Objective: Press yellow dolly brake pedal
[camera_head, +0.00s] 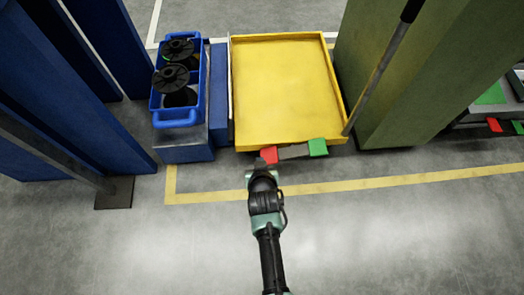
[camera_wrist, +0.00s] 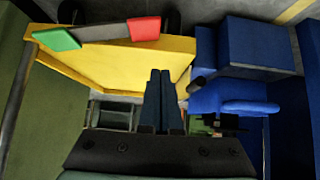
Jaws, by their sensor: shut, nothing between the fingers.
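The yellow dolly (camera_head: 285,90) stands between a blue unit and a green block. At its front edge a dark bar carries a red pedal (camera_head: 269,154) on the left and a green pedal (camera_head: 318,147) on the right. In the wrist view, which is turned over, the red pedal (camera_wrist: 144,28) and green pedal (camera_wrist: 56,39) lie at the top, on the yellow dolly (camera_wrist: 105,65). My gripper (camera_head: 261,165) is shut and empty, close to the red pedal in the head view. Whether it touches is unclear. Its fingers (camera_wrist: 163,80) show together in the wrist view.
A blue crate (camera_head: 176,118) with black spools stands left of the dolly. A green block (camera_head: 415,80) and a slanted pole (camera_head: 376,80) stand at its right. Another red pedal (camera_head: 494,125) shows at far right. The grey floor in front is clear.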

